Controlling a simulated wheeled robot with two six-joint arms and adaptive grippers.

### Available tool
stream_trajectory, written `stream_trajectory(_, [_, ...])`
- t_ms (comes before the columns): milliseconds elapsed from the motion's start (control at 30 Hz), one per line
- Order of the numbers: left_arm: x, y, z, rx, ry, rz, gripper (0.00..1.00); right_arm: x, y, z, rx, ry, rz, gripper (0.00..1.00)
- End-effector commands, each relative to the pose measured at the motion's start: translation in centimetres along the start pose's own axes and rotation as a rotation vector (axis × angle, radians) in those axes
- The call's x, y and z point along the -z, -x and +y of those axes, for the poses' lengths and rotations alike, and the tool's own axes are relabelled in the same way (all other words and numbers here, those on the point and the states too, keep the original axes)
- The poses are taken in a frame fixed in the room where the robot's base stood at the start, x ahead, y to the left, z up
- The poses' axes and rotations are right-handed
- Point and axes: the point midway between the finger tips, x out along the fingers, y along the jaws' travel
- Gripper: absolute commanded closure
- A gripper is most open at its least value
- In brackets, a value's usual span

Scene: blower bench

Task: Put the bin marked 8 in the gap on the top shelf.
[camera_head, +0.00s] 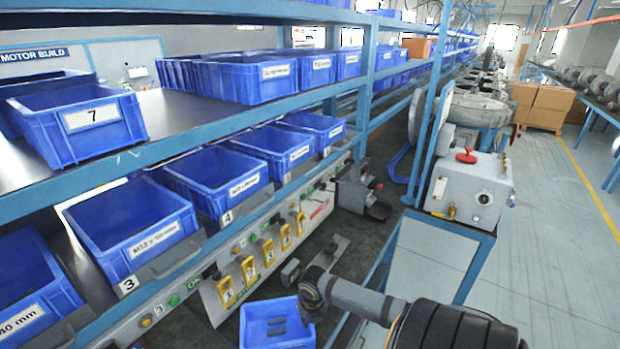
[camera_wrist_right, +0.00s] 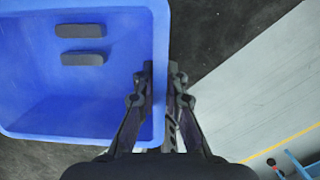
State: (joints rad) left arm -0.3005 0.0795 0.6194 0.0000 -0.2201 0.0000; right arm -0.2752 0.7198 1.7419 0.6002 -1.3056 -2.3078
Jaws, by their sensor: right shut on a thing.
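A blue bin (camera_head: 257,313) hangs low at the bottom middle of the head view, with small dark grey pieces inside. It also shows in the right wrist view (camera_wrist_right: 60,100); no 8 is visible on the sides I see. My right gripper (camera_head: 310,296) is shut on the bin's right wall, and its fingers straddle that wall in the wrist view (camera_wrist_right: 160,78). The top shelf (camera_head: 178,112) has a bare gap between the bin marked 7 (camera_head: 85,125) and a row of blue bins (camera_head: 245,80) to its right. My left gripper is not in view.
A blue upright (camera_head: 365,85) and a machine stand (camera_head: 470,190) are to the right. Floor is open at far right.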

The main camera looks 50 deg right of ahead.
Motion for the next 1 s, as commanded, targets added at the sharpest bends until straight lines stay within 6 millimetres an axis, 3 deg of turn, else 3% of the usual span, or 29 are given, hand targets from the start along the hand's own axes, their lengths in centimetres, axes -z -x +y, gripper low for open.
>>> stream_trajectory(167, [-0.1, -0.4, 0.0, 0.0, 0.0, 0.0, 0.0, 0.0, -0.3, 0.0, -0.001, 0.0, -0.001, 1.0])
stream_trajectory(200, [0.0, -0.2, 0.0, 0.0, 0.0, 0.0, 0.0, 0.1, -0.3, 0.0, 0.0, 0.0, 0.001, 0.86])
stream_trajectory(333, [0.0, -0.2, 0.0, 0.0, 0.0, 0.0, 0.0, 0.1, -0.2, 0.0, 0.0, -0.001, 0.001, 0.68])
stream_trajectory(667, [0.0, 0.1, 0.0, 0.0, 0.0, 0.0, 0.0, 0.0, 0.1, 0.0, 0.0, -0.001, 0.001, 0.67])
stream_trajectory(767, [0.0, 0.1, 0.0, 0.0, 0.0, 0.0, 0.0, -0.1, 1.1, -0.1, 0.002, 0.002, -0.002, 0.67])
stream_trajectory(1000, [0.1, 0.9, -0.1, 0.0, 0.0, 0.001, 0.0, -0.1, 6.9, -0.2, 0.006, 0.007, -0.003, 0.67])
